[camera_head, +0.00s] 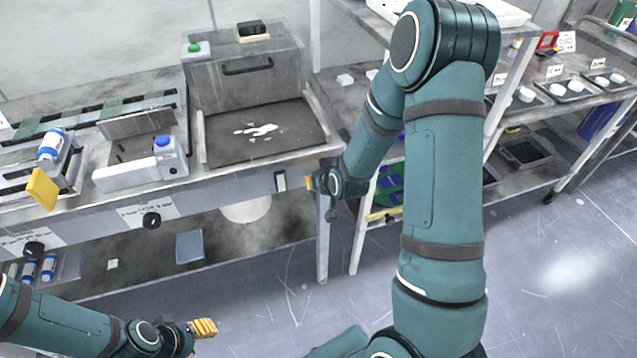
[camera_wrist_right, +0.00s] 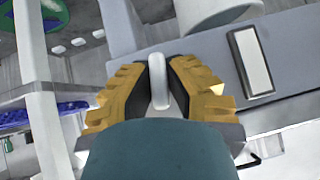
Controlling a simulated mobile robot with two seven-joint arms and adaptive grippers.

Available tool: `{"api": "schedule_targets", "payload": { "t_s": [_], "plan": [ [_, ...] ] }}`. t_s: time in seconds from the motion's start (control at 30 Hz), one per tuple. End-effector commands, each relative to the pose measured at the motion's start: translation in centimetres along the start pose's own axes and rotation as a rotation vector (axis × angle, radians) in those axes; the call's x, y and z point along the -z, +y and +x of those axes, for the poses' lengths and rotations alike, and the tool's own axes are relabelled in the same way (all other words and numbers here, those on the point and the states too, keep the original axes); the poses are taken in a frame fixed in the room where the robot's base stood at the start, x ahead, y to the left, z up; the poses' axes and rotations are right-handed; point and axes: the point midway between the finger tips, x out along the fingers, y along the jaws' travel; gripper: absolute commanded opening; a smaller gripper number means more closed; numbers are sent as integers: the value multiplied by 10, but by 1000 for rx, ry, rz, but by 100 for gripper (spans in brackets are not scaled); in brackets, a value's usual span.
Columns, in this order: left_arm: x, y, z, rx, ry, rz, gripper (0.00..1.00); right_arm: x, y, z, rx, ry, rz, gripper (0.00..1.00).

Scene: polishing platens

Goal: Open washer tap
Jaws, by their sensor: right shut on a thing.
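The washer tap (camera_wrist_right: 158,82) shows in the right wrist view as a pale, rounded upright lever. My right gripper (camera_wrist_right: 163,85) has its yellow ridged fingers on both sides of the lever, shut on it. In the head view my right gripper (camera_head: 311,183) is at the bench's front face, below the right front corner of the washer basin (camera_head: 265,130); the tap is hidden there. The basin has a dark floor with a white patch. My left gripper (camera_head: 204,328) is low at the lower left, away from the bench; its finger gap cannot be made out.
A pale rectangular plate (camera_head: 280,181) is on the bench front beside my right gripper; it also shows in the wrist view (camera_wrist_right: 252,62). A black knob (camera_head: 151,220) sits further left. A white bucket (camera_head: 246,207) is under the bench. A shelf post (camera_head: 365,215) stands close right of my gripper.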

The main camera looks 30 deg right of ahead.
Motion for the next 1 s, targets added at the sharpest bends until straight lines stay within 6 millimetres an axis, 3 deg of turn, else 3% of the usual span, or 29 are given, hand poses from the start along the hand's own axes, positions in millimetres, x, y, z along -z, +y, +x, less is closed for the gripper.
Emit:
{"api": "schedule_targets", "payload": {
  "t_s": [0.63,0.67,0.7,0.73,1.0],
  "plan": [
    [0,-1,3,0,2,0,47,0,0,0,-33,0,-34,0],
    [0,-1,3,0,2,0,47,0,0,0,-33,0,-34,25],
    [0,-1,3,0,2,0,47,0,0,0,-33,0,-34,39],
    [0,-1,3,0,2,0,47,0,0,0,-33,0,-34,44],
    [0,-1,3,0,2,0,47,0,0,0,-33,0,-33,44]
  ]
}}
